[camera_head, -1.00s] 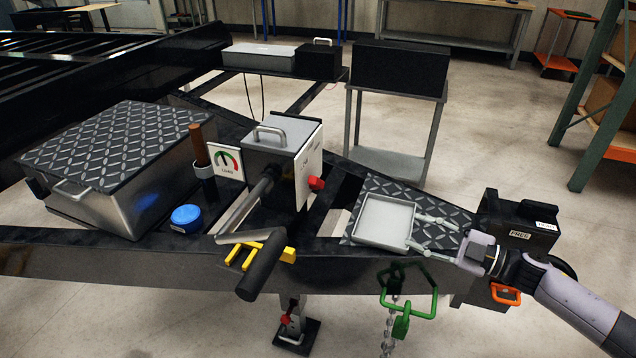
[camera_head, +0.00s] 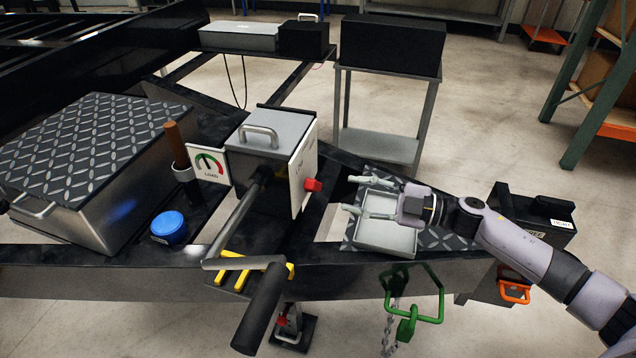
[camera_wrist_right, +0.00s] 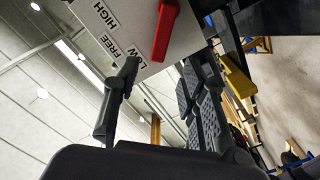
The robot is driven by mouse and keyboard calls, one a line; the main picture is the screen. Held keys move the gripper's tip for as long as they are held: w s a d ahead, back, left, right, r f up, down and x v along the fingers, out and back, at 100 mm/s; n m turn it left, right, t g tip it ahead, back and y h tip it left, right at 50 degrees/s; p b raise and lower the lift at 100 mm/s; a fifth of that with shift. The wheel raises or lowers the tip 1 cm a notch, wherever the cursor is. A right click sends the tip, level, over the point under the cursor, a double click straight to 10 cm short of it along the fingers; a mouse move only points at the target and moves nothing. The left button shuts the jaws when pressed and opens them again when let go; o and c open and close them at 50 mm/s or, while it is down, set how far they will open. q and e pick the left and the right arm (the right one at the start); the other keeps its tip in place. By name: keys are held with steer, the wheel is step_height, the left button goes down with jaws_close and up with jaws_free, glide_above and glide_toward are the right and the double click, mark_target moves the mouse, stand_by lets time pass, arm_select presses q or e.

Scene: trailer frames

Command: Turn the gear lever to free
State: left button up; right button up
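The gear lever (camera_head: 312,185) is a small red handle on the right-hand side of the grey winch box (camera_head: 268,140).
A shallow grey tray (camera_head: 385,240) lies under my right gripper. A black crank handle (camera_head: 262,310) juts out in front of the box. A black box (camera_head: 545,215) with labels stands at the right, partly behind my arm. A green shackle (camera_head: 415,300) hangs in front.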

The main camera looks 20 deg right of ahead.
mark_target(316, 186)
steer(key=p+x, duration=0.1)
steer(key=x, duration=0.6)
steer(key=shift+w+a, duration=0.25)
steer(key=shift+a, duration=0.05)
steer(key=shift+w+a, duration=0.2)
steer(key=shift+a, duration=0.2)
steer(key=c, duration=0.9)
arm_select(q)
steer(key=shift+w+d+r, duration=0.1)
steer(key=shift+w+r, duration=0.65)
steer(key=shift+w, duration=0.2)
arm_select(e)
jaws_close()
arm_select(q)
steer(key=shift+w, duration=0.1)
